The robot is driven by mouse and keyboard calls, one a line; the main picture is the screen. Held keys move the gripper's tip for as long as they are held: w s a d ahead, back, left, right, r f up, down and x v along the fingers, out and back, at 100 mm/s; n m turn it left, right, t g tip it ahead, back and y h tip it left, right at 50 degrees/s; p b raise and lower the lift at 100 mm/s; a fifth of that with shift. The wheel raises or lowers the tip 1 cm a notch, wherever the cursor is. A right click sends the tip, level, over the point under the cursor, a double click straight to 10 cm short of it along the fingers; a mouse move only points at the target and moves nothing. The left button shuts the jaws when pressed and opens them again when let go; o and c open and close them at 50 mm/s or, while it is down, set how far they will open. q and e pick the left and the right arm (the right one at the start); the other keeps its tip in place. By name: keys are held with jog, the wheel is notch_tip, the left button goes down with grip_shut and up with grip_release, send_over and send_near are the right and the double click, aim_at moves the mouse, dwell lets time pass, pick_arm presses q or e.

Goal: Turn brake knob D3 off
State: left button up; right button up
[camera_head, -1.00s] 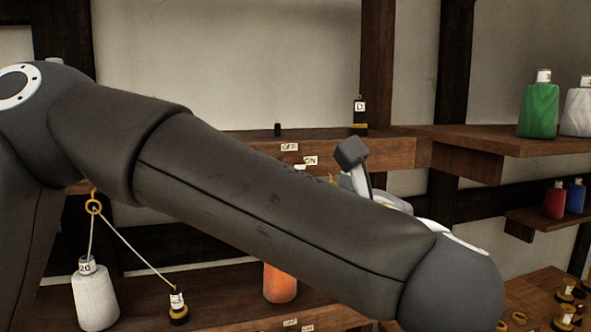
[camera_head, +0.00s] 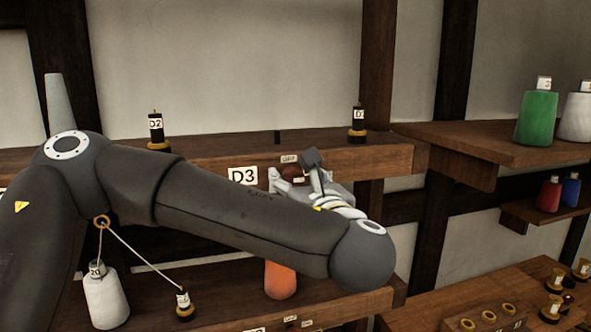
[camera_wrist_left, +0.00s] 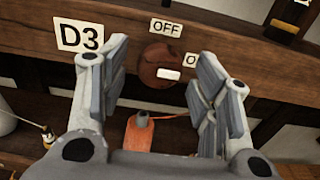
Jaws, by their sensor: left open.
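Brake knob D3 (camera_wrist_left: 158,66) is a round red-brown knob with a white mark on its lower right part, on the side of the partly hidden ON label (camera_wrist_left: 189,60). The OFF label (camera_wrist_left: 166,28) is above it. The D3 plate (camera_wrist_left: 79,35) is left of the knob; it also shows in the head view (camera_head: 242,176). My left gripper (camera_wrist_left: 163,50) is open, its fingers at either side of the knob in the picture, with no clear contact. In the head view my left gripper (camera_head: 293,170) partly covers the knob. My right gripper is not in view.
An orange bottle-shaped weight (camera_head: 280,279) is below the gripper. Shelves with bottles are at the right.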

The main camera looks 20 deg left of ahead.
pick_arm(q)
jog(key=shift+w+a, duration=0.3)
jog(key=shift+w, duration=0.1)
